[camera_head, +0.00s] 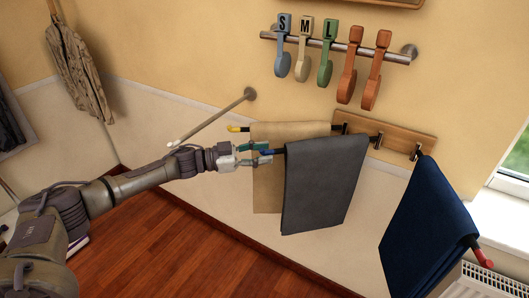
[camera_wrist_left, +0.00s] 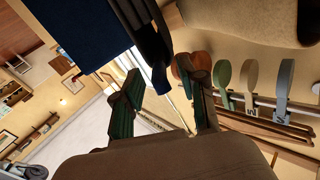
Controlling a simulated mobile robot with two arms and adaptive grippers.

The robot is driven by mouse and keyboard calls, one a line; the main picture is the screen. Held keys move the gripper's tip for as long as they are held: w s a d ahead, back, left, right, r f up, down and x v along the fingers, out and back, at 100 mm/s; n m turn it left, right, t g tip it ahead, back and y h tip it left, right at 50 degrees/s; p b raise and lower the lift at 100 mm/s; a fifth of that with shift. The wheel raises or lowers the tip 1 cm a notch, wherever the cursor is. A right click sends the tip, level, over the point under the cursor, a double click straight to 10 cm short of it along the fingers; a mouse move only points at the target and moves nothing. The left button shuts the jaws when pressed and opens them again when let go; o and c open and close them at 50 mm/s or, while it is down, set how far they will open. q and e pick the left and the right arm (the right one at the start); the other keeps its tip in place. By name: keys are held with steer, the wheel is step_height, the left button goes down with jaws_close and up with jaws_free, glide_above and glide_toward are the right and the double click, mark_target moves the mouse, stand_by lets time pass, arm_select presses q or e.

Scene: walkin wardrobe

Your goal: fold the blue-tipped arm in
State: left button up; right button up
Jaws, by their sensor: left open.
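The blue-tipped arm carries a dark grey cloth (camera_head: 322,185) and sticks out from a wooden wall board (camera_head: 400,140). Its blue tip (camera_head: 270,152) points left in the head view. My left gripper (camera_head: 258,153) is open at that tip, its fingers on either side of it in this view. In the left wrist view, the blue tip (camera_wrist_left: 160,79) shows ahead of and between the open green-padded fingers (camera_wrist_left: 163,95); I cannot tell whether they touch it. The cloth hides most of the arm. My right gripper is not in view.
A yellow-tipped arm (camera_head: 238,129) with a beige cloth (camera_head: 268,190) is just behind. A red-tipped arm (camera_head: 482,258) with a navy cloth (camera_head: 425,230) is at the right. A wall rod (camera_head: 210,118) and a rail with hangers (camera_head: 330,46) are nearby.

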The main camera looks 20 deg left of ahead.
arm_select(q)
steer(key=v, duration=1.1)
steer(key=shift+a, duration=0.1)
